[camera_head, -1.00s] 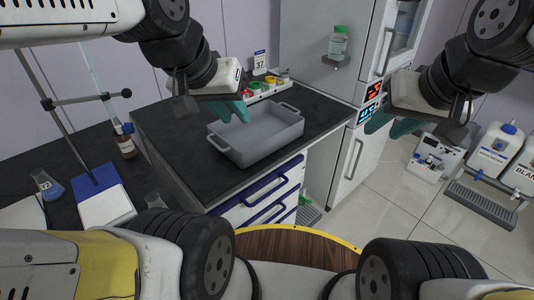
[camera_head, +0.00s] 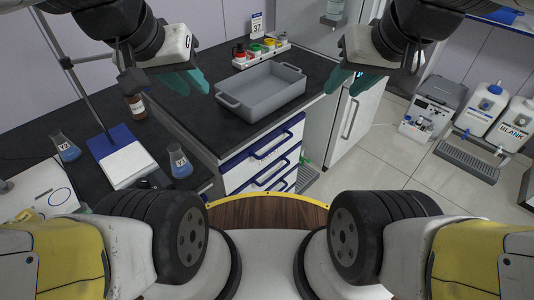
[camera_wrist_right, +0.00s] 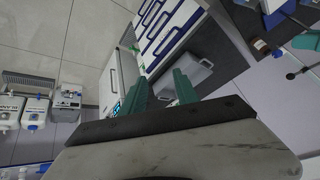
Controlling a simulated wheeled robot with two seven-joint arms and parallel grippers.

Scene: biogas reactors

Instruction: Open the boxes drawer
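The drawer unit (camera_head: 235,176) stands under the black counter, its white fronts and blue handles facing me. Its top drawer handle (camera_head: 271,147) is blue; all the drawers look shut. The drawers also show in the right wrist view (camera_wrist_right: 158,42). My left gripper (camera_head: 188,82) is open and empty above the counter, left of the grey tray. My right gripper (camera_head: 352,82) is open and empty, right of the tray, in the air. Its teal fingers also show in the right wrist view (camera_wrist_right: 160,92). Neither gripper touches a handle.
A grey tray (camera_head: 233,102) sits on the counter above the drawers. A rack with colored caps (camera_head: 262,53) stands behind it. Flasks (camera_head: 180,162), a bottle (camera_head: 137,107) and a stirrer (camera_head: 122,162) are at left.

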